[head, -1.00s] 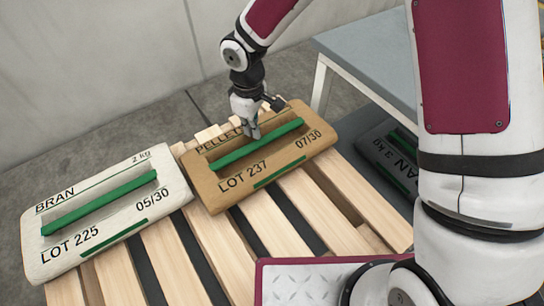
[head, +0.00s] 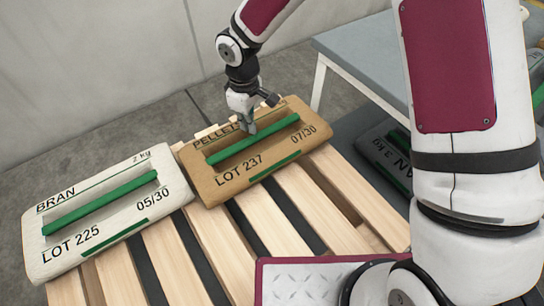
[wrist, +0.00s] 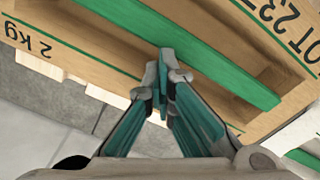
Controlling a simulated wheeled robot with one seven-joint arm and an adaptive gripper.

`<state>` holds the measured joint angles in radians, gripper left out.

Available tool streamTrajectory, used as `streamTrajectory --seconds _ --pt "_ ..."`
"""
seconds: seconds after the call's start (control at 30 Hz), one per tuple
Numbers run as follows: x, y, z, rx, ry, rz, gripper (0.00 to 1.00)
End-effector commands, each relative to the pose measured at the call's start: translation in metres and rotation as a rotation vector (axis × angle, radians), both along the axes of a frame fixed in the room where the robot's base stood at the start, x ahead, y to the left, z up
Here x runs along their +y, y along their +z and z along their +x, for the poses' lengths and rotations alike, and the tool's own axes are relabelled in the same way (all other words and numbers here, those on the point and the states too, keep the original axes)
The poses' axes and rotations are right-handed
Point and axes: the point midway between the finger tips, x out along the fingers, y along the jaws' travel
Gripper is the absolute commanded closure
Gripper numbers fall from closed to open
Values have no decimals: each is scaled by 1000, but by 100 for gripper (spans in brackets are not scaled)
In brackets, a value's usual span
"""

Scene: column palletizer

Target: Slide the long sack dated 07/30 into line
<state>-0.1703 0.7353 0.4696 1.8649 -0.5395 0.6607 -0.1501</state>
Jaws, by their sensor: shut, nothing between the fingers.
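The long tan sack (head: 226,186), printed PELLET, LOT 237 and 07/30, lies flat on the wooden pallet (head: 262,225) in the head view. It has a sunken middle with a green bar across it. The tan sack also shows in the wrist view (wrist: 105,52), with "2 kg" upside down. My gripper (head: 249,131) points down at the sack's sunken middle, on the far side of the green bar. In the wrist view my gripper's fingers (wrist: 166,72) are together with nothing between them. Whether the tips press on the sack is hard to tell.
A pale BRAN sack (head: 160,220), LOT 225, 05/30, lies just left of the tan sack, with a narrow gap between. The right pallet slats are bare. A grey table (head: 365,50) stands behind right, and a dark sack (head: 380,155) lies low beside it.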

Motion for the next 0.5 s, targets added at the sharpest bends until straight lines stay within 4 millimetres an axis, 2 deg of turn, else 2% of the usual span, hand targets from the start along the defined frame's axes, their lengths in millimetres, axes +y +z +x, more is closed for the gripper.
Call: streamTrajectory --seconds 0.03,0.5 --pt "-1 -19 -2 16 0 3 100" --pt "10 -19 14 17 1 2 100"
